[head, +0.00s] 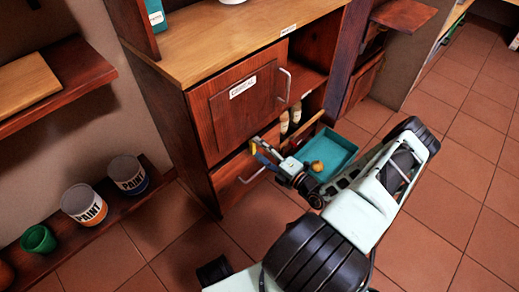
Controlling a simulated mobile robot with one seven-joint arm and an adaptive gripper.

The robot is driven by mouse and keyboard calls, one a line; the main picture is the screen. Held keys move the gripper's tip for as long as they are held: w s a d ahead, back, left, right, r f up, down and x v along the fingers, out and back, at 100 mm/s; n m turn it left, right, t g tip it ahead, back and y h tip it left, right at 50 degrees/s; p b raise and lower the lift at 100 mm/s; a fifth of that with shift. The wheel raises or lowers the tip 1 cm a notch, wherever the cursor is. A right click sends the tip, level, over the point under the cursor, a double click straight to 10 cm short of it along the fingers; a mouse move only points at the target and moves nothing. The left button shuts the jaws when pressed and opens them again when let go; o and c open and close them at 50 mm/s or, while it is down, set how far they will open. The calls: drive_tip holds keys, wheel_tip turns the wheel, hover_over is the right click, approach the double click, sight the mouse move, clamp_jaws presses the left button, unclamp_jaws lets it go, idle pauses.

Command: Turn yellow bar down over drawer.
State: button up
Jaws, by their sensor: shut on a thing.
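The yellow bar (253,147) is a small piece on the cabinet front, between the upper door and the drawer (229,188) below it. Its exact tilt is too small to tell. My gripper (260,153) reaches in from the right, with its fingers shut on the yellow bar and partly hiding it. The drawer is under the labelled door (237,100), with a metal handle (254,175) just below my gripper. The drawer looks closed.
A teal tray (337,148) with a round orange-brown item (317,166) is right of the cabinet, near my arm. Two paint cans (84,204) and a green cup (39,239) stand on the low left shelf. Tiled floor in front is clear.

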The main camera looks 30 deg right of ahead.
drive_tip(key=shift+w, duration=0.1)
drive_tip(key=o, duration=1.2)
drive_tip(key=shift+c, duration=0.2)
wheel_tip(320, 180, up, 10)
drive_tip(key=shift+a+r, duration=0.1)
drive_tip(key=shift+r, duration=0.15)
drive_tip(key=shift+f, duration=0.1)
drive_tip(key=p, duration=0.2)
approach(251, 125)
drive_tip(key=v, duration=0.6)
drive_tip(key=shift+s, duration=0.25)
idle(0.3)
